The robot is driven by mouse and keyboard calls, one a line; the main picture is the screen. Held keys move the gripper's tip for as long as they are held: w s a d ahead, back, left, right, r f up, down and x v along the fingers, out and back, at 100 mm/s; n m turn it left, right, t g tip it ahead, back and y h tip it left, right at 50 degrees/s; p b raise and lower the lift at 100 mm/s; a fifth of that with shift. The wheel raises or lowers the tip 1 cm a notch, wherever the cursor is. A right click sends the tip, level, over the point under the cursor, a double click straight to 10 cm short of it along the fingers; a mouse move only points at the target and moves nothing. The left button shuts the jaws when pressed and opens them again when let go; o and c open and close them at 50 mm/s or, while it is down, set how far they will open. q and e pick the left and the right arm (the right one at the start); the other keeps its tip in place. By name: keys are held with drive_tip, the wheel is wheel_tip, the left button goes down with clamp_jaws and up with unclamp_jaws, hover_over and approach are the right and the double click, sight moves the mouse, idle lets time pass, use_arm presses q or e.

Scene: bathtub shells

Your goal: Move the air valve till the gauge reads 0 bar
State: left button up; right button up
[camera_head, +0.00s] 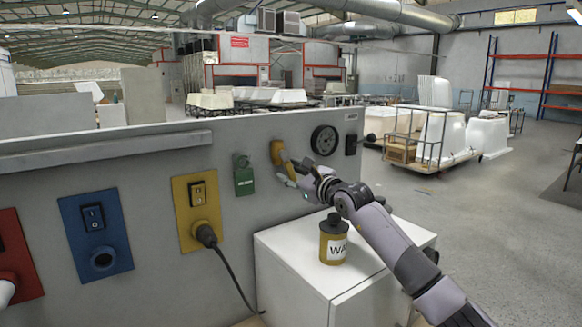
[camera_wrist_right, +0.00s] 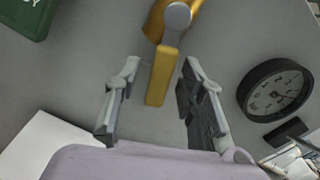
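The air valve (camera_head: 277,152) is a yellow fitting on the grey panel. In the right wrist view, its yellow lever (camera_wrist_right: 160,88) extends down from a round grey hub. My right gripper (camera_head: 293,173) is open, with one finger on each side of the lever's lower part. Gaps show between the lever and both fingers. The black-rimmed gauge (camera_head: 324,140) is right of the valve; it also shows in the right wrist view (camera_wrist_right: 275,92). Its needle is too small to read surely. My left gripper is not in view.
A green tag (camera_head: 243,175) hangs left of the valve, and a small black box (camera_head: 351,145) is right of the gauge. A yellow can (camera_head: 334,240) with a black lid stands on the white cabinet (camera_head: 290,262) below my right arm. A cable hangs from the yellow socket plate (camera_head: 183,215).

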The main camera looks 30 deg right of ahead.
drive_tip(key=shift+w, duration=0.25)
drive_tip(key=shift+c, duration=0.4)
clamp_jaws()
idle(0.4)
